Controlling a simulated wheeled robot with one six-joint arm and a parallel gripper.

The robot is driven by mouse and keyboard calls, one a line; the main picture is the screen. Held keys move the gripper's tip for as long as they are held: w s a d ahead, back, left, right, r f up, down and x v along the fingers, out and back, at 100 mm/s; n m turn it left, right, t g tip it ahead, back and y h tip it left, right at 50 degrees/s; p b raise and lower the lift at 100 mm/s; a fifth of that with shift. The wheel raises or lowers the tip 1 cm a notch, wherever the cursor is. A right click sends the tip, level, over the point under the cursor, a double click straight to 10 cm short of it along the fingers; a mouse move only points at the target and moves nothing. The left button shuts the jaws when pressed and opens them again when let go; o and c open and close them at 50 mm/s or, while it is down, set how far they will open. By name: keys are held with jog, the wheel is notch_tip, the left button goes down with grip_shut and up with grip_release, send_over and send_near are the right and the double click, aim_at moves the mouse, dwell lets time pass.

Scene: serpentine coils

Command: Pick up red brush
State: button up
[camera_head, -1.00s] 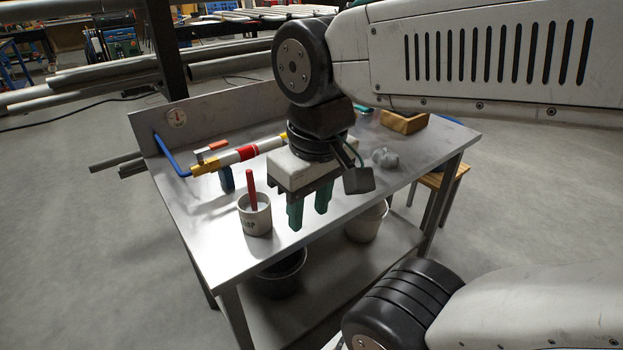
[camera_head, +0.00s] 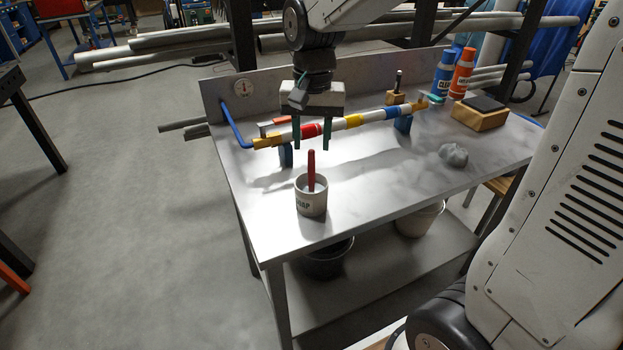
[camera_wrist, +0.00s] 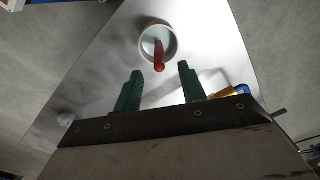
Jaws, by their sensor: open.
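The red brush (camera_head: 311,168) stands upright in a white cup (camera_head: 312,201) with dark lettering, near the front left of the metal table. Only its red handle shows above the rim; its lower end is hidden in the cup. My gripper (camera_head: 312,148) is open and empty, pointing down, its green fingers above and apparently a little behind the brush. In the wrist view, the red brush (camera_wrist: 159,57) leans out over the rim of the cup (camera_wrist: 146,40), ahead of and between my open green fingertips (camera_wrist: 160,68).
A pipe with coloured bands (camera_head: 350,122) lies on blue supports behind the cup. A blue bottle (camera_head: 443,74), an orange bottle (camera_head: 462,74) and a wooden block (camera_head: 480,117) stand at the back right. A grey crumpled lump (camera_head: 453,155) lies right of the cup.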

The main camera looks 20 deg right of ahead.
send_over(312, 190)
jog(key=f, duration=0.7)
jog(key=shift+w+d+f, duration=0.1)
jog(key=shift+w+f, duration=0.2)
jog(key=shift+w, duration=0.05)
grip_shut()
